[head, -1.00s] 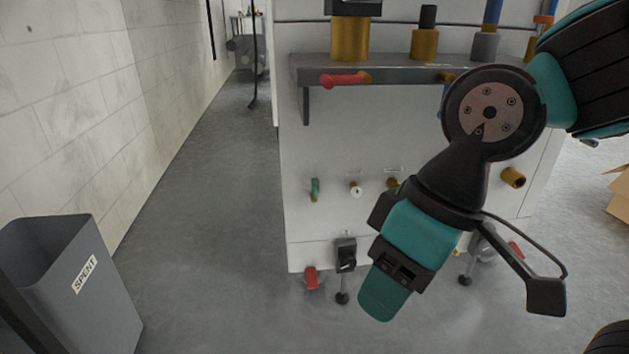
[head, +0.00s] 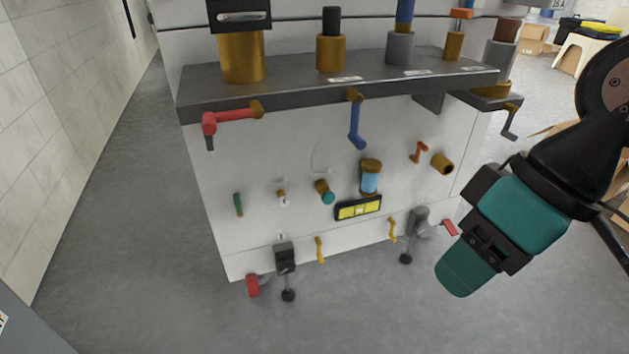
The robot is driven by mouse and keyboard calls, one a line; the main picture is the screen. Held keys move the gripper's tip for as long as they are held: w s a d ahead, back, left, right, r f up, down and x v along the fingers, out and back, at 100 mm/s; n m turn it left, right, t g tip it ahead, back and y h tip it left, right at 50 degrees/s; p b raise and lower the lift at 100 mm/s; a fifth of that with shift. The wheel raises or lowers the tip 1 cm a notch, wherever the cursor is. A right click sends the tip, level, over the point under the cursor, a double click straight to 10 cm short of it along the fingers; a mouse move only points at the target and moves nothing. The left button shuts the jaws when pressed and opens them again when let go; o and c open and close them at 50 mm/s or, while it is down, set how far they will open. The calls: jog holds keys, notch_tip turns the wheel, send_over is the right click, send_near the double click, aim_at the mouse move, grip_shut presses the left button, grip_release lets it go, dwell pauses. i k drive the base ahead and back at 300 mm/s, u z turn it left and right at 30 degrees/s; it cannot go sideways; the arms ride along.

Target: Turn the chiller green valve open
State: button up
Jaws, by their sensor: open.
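On the white front panel of the machine (head: 215,155), a small green lever handle (head: 238,205) stands about upright at the lower left. Further right, a brass fitting with a round green end (head: 327,196) sticks out of the panel. I cannot tell which of these is the chiller's green valve, as no label is readable. My arm's teal and black wrist is at the right, apart from the panel and both green parts. My gripper's jaws do not show; a thin black part beside the wrist runs off the right edge.
A red handle (head: 232,117) and a blue handle (head: 356,125) hang below the dark shelf (head: 290,85). A light blue cylinder (head: 371,178) and a yellow level (head: 358,208) are right of the green parts. Casters and red pedals stick out below. The floor in front is clear.

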aim_at(236, 197)
jog(key=z, duration=0.3)
jog(key=k, duration=0.85)
jog(key=u, duration=0.95)
jog(key=i, duration=0.5)
jog(key=z, duration=0.05)
